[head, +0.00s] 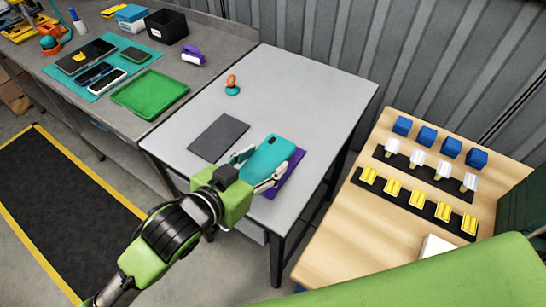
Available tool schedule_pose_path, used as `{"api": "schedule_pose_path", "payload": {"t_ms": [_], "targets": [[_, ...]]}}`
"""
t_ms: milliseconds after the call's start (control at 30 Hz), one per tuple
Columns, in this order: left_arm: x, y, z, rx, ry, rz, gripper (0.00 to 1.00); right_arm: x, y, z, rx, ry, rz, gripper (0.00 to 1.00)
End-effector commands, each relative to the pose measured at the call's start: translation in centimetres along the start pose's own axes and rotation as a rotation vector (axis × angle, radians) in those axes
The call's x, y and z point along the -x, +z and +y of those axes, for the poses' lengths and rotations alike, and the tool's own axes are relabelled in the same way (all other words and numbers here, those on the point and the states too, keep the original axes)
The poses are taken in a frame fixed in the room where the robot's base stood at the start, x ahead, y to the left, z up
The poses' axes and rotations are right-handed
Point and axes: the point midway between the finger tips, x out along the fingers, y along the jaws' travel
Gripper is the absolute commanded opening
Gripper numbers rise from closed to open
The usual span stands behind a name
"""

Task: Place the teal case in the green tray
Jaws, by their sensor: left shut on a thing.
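The teal case (268,157) is a flat phone case with a camera cutout, over the front right of the grey table. My left gripper (258,167) is shut on it, with one finger at each side. A purple flat piece (291,178) shows partly from under or behind the case; I cannot tell whether they touch. The green tray (150,93) is empty on the dark counter at the left, well apart from the gripper. My right gripper is not in view.
A dark grey flat pad (218,138) and an orange and teal object (232,86) are on the grey table (300,90). Phones lie on a teal mat (125,60) behind the tray. A wooden table (380,235) with blue, white and yellow pieces stands at the right.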

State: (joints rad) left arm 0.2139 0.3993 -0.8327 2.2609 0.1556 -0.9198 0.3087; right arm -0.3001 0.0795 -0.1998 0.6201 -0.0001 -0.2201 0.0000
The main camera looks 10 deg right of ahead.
Motion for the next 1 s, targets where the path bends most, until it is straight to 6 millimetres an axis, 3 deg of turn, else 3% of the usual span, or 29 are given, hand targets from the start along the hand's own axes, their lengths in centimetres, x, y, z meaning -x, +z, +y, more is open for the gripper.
{"api": "schedule_pose_path", "payload": {"t_ms": [167,400,767,1000], "targets": [[-3.7,-0.2,-1.1,0.0,-0.001,0.002,0.27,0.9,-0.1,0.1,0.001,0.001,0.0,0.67],[-7.7,2.1,-1.9,0.001,0.0,0.002,0.27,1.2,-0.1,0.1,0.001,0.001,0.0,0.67],[-10.3,3.6,-2.5,0.0,0.0,0.002,0.27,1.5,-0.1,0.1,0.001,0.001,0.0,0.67],[-11.2,5.7,-2.5,0.001,0.001,0.002,0.27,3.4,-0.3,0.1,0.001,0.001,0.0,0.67]]}}
